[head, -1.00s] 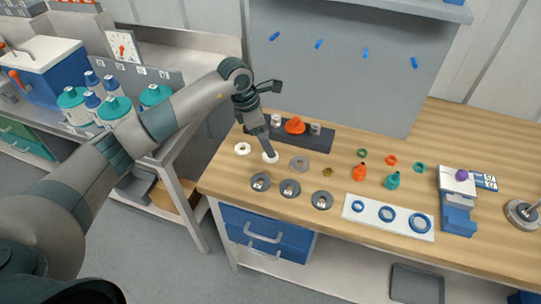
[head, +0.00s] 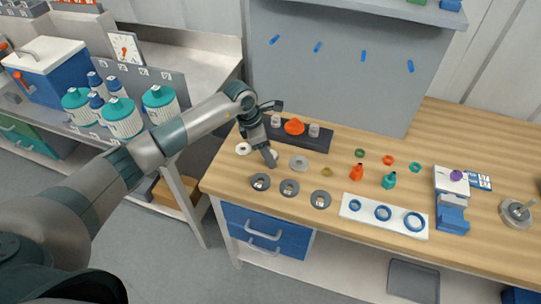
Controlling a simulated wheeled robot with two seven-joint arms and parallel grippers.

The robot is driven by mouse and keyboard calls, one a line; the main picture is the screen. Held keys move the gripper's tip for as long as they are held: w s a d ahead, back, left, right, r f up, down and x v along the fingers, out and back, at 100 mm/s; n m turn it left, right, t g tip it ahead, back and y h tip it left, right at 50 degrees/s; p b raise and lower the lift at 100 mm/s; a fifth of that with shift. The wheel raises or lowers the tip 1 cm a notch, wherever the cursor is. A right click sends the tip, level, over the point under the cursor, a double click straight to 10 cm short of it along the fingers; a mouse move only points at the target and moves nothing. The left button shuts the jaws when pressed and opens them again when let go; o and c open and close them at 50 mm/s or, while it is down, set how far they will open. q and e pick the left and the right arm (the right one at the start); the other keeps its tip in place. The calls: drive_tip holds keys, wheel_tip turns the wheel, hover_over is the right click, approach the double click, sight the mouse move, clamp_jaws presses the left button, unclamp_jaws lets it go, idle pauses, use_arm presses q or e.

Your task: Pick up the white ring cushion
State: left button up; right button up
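A white ring (head: 243,148) lies flat on the wooden bench near its left end, just left of my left gripper. My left gripper (head: 272,157) points down at the bench, between the white ring and a grey ring (head: 300,163). A small pale patch shows at its fingertips, where a second white piece is mostly hidden. I cannot tell whether the fingers are open or closed on that piece. My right gripper is out of view.
A dark holder (head: 315,141) with an orange piece stands behind the gripper. Several dark grey discs (head: 289,188) lie in front.

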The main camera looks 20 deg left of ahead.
use_arm(q)
drive_tip(key=shift+c, duration=0.4)
drive_tip(key=c, duration=1)
drive_tip(key=shift+r, duration=0.15)
drive_tip(key=shift+c, duration=0.2)
drive_tip(key=shift+r+b, duration=0.6)
drive_tip(key=shift+b, duration=0.05)
wheel_tip(320, 180, up, 2)
drive_tip(key=shift+w+r+b, duration=0.1)
drive_tip(key=shift+r+b, duration=0.15)
drive_tip(key=shift+b, duration=0.6)
drive_tip(key=w+d+r+b, duration=0.4)
drive_tip(key=d+r, duration=0.3)
drive_tip(key=d, duration=0.3)
drive_tip(key=shift+w+d+b, duration=0.2)
drive_tip(key=shift+d+b, duration=0.2)
